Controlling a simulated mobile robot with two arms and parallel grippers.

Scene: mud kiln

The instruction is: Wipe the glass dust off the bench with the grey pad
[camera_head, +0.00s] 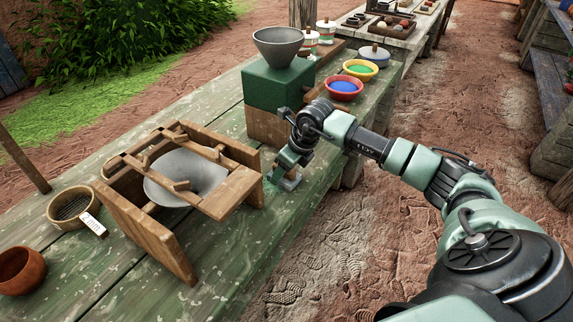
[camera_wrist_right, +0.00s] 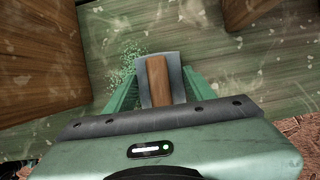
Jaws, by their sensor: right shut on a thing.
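My right gripper (camera_head: 287,172) is shut on the grey pad (camera_head: 291,182) at the bench's near right edge. In the right wrist view, the gripper (camera_wrist_right: 158,88) holds the pad by its brown wooden handle, with the grey pad (camera_wrist_right: 177,72) showing around it. The pad is low over the green bench (camera_wrist_right: 220,65); I cannot tell whether it presses on it. Glass dust (camera_wrist_right: 124,74), a patch of pale green specks, lies on the bench just left of the pad and partly behind the left finger. My left gripper is not in view.
A wooden frame with a grey funnel (camera_head: 175,170) stands left of my gripper. A green block (camera_head: 275,85) on a wooden base, bearing a grey bowl (camera_head: 278,44), stands behind it. Bowls of blue (camera_head: 343,90) and green (camera_head: 360,70) powder stand farther back.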

